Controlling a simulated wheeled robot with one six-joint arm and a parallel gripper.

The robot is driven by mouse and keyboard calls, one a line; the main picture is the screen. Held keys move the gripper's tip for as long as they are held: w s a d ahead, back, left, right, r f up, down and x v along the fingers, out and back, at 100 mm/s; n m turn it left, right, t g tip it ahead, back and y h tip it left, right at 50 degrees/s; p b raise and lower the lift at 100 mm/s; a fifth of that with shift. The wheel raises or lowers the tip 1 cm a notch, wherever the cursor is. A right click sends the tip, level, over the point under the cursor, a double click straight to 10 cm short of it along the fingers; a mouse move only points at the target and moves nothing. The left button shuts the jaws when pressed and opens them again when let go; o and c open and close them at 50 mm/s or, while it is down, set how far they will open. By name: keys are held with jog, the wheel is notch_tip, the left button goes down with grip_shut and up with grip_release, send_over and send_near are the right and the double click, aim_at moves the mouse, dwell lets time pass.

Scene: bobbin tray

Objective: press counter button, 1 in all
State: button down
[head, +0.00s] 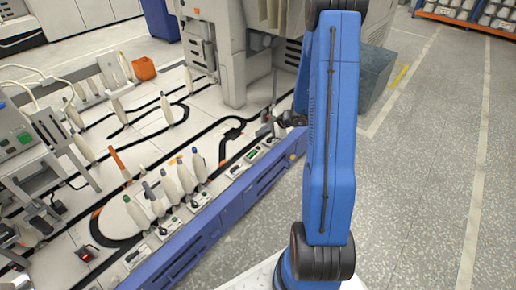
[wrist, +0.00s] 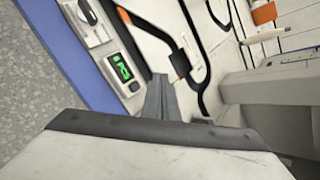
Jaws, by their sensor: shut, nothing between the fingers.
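In the wrist view, a white counter unit (wrist: 110,66) with a lit green display (wrist: 121,67) lies on the table edge, just left of my fingers. In the head view, my gripper (head: 266,121) is small and partly hidden near the table's right edge. A counter with a green display (head: 251,155) lies below it there.
Other small units (head: 198,199) line the table's blue front edge (head: 232,212). White bobbins (head: 185,178) stand along a black track. A tall grey machine (head: 232,55) rises behind my gripper, and an orange box (head: 144,69) is at the back.

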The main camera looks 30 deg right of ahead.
jog(key=shift+f, duration=2.85)
jog(key=shift+f, duration=0.1)
jog(key=shift+f, duration=0.3)
jog(key=shift+f, duration=0.45)
dwell(0.6)
jog(key=shift+r, duration=0.9)
jog(key=shift+r, duration=2.5)
jog(key=shift+a, duration=0.1)
